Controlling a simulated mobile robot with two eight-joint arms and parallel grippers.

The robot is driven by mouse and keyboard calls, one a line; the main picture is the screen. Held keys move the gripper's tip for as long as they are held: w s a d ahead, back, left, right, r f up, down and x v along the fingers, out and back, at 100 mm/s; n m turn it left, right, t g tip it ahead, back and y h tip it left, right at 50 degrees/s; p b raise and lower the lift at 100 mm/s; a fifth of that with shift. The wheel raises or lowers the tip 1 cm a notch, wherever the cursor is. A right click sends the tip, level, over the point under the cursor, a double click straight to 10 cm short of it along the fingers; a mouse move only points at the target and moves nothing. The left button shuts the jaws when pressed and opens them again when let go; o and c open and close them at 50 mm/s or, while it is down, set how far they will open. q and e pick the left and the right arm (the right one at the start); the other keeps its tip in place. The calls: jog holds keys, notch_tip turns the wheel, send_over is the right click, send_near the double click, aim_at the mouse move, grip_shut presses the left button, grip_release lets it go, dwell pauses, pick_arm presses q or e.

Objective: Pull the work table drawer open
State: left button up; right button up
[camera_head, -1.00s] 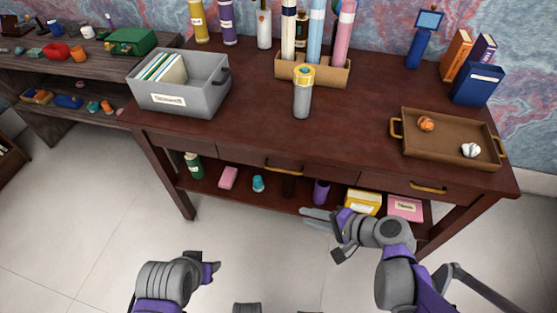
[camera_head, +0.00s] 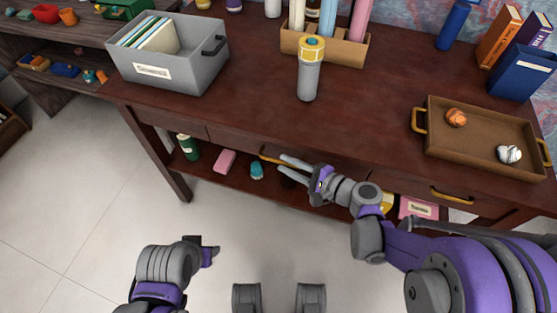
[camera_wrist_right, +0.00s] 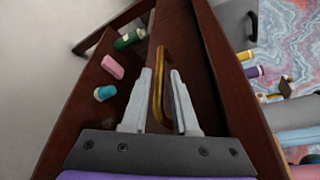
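The work table (camera_head: 250,115) is dark reddish-brown wood with drawers along its front. The middle drawer (camera_head: 235,144) looks shut, its front level with the table's front. Its gold bar handle (camera_head: 267,159) shows left of my right gripper (camera_head: 282,163). In the right wrist view the handle (camera_wrist_right: 157,85) lies between the two spread fingers of my right gripper (camera_wrist_right: 161,85). The fingers are open, with gaps to the handle visible. My left gripper (camera_head: 210,250) is low in the head view, away from the table; its fingers are not clear.
On the table stand a grey file box (camera_head: 172,75), a grey-and-yellow cylinder (camera_head: 310,75), a wooden tube holder (camera_head: 335,48) and a brown tray (camera_head: 470,150). The shelf below holds a green bottle (camera_head: 188,147) and a pink block (camera_head: 224,161). Floor in front is clear.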

aim_at(278, 160)
jog(key=shift+x, duration=1.75)
grip_shut()
